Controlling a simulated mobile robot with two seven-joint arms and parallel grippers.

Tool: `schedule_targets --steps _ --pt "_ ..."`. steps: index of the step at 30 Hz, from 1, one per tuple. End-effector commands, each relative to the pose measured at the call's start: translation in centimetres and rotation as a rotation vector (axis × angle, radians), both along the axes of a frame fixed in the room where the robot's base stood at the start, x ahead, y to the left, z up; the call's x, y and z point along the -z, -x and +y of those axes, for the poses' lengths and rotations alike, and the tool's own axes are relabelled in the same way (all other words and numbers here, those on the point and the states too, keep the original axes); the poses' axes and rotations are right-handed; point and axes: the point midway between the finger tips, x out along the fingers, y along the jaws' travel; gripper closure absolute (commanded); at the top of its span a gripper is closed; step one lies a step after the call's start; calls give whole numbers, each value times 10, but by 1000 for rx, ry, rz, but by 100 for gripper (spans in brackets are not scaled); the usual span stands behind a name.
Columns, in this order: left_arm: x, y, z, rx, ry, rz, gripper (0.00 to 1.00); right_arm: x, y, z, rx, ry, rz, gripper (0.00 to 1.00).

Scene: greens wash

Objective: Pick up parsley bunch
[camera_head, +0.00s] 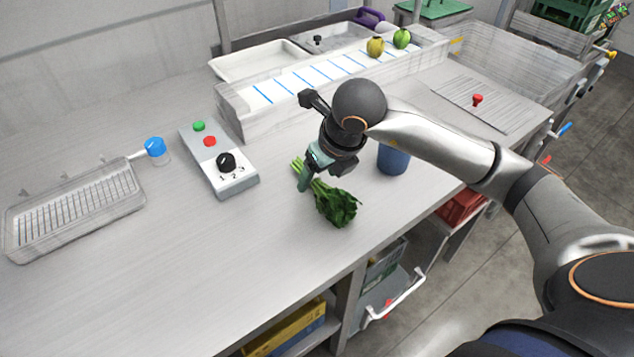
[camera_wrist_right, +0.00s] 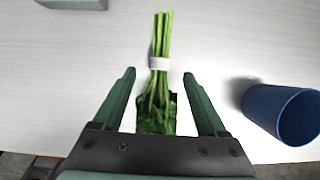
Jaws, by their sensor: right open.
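The parsley bunch (camera_head: 337,207) lies on the counter, dark green leaves toward the front edge and pale stems pointing back. In the right wrist view its stems (camera_wrist_right: 163,45) run upward, with a white band around them and part of the leaves hidden behind the gripper body. My right gripper (camera_head: 306,180) is above the bunch. In the right wrist view the gripper (camera_wrist_right: 160,78) has its fingers open, one on each side of the stems, with gaps showing on both sides. My left gripper is not in view.
A blue cup (camera_head: 393,159) stands right of the bunch, close to the gripper; it also shows in the right wrist view (camera_wrist_right: 284,113). A grey control box (camera_head: 232,183) with buttons and a knob is at left. A wire basket (camera_head: 75,208) lies far left. The front left counter is clear.

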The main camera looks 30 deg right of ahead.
Motion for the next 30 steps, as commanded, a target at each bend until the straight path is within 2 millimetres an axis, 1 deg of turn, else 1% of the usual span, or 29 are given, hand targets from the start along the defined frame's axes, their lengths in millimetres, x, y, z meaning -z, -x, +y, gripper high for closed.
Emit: schedule_targets --steps 1,4,12,14,30 --pt "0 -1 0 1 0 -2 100 7 -3 1 0 -2 2 25" --pt "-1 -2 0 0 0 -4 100 16 -7 1 0 -2 1 25" --pt "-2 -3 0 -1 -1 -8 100 18 -8 1 0 0 -1 25" --pt "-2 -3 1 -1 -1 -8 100 18 -8 1 0 -1 -1 31" --pt "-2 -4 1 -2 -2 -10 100 18 -8 1 0 -1 -2 91"
